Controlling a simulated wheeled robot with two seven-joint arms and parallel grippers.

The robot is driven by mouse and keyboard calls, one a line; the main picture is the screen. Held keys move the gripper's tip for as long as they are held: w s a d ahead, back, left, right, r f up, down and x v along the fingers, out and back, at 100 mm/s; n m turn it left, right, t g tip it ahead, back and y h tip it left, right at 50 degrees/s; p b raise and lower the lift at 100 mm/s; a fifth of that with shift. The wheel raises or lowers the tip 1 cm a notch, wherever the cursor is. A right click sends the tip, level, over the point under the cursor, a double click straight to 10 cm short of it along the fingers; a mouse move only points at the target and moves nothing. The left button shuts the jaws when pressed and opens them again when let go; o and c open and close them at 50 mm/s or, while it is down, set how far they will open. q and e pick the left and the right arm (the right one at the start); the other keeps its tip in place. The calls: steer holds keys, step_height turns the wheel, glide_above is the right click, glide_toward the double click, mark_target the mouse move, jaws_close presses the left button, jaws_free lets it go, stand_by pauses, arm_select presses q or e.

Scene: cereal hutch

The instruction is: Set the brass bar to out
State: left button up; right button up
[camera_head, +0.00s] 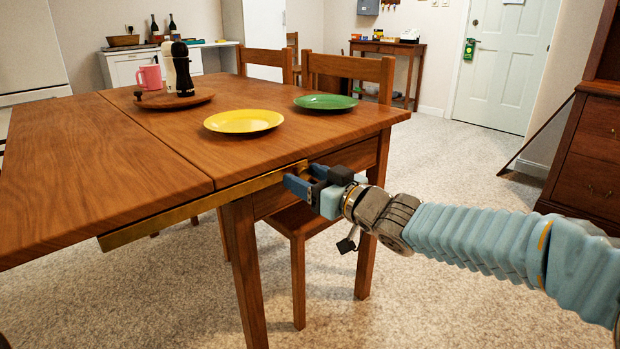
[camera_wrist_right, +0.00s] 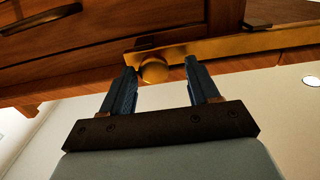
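The brass bar (camera_head: 190,206) runs along the table's near edge, just under the top. It reaches from near my right gripper leftwards under the left-hand leaf (camera_head: 70,170). In the right wrist view the bar (camera_wrist_right: 230,48) crosses the top right, with a round brass knob (camera_wrist_right: 154,71) near its left end. My right gripper (camera_head: 296,177) is at the bar's right end. In the wrist view its two fingers (camera_wrist_right: 160,72) are apart, with the knob between or just beyond the tips. I cannot tell whether they touch it. My left gripper is not in view.
The carpet at the front is clear.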

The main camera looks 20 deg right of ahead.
steer(key=shift+d, duration=0.1)
steer(key=shift+s+d+r, duration=0.1)
steer(key=shift+s, duration=0.15)
steer(key=p+v, duration=0.4)
steer(key=v, duration=0.9)
steer(key=shift+s, duration=0.15)
